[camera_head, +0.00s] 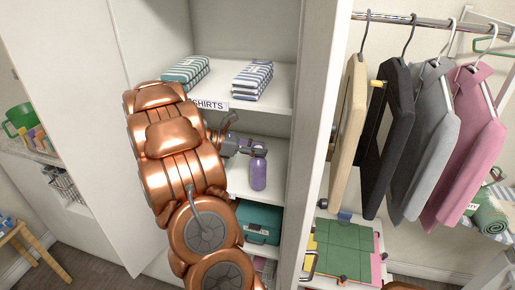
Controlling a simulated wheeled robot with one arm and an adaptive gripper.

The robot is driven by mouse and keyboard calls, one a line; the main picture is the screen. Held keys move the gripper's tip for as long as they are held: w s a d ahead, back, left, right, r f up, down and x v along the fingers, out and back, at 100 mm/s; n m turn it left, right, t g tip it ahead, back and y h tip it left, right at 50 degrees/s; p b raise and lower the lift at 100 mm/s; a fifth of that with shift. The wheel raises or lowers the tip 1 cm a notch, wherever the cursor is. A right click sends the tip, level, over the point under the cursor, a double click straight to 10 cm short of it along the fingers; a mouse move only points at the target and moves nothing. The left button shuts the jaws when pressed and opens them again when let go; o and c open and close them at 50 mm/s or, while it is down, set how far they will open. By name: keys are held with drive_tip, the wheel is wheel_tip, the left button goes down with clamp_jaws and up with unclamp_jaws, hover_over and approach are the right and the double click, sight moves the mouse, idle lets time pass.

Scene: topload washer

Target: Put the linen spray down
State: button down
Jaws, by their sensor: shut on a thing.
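The linen spray looks to be the purple bottle (258,174), upright in the middle compartment of the white cabinet. My gripper (256,150) reaches in from the left and is shut on the upper part of the bottle. The bottle's base is at or just above the middle shelf (238,180); I cannot tell whether it touches. My copper-coloured arm hides the left part of this shelf and the bottle's top is partly covered by the gripper.
Folded striped shirts (252,80) lie on the shelf above, over a label. A teal box (258,222) sits on the shelf below. The cabinet's right wall (310,130) stands close to the bottle. Garments (398,130) hang further right. A white door or panel (75,110) stands left.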

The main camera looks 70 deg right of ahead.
drive_tip(key=shift+f, duration=0.15)
drive_tip(key=c, duration=1)
unclamp_jaws()
drive_tip(key=shift+o, duration=0.2)
drive_tip(key=w+a+b, duration=0.3)
drive_tip(key=w+a, duration=0.4)
drive_tip(key=w, duration=0.4)
drive_tip(key=shift+r, duration=0.35)
drive_tip(key=shift+a, duration=0.25)
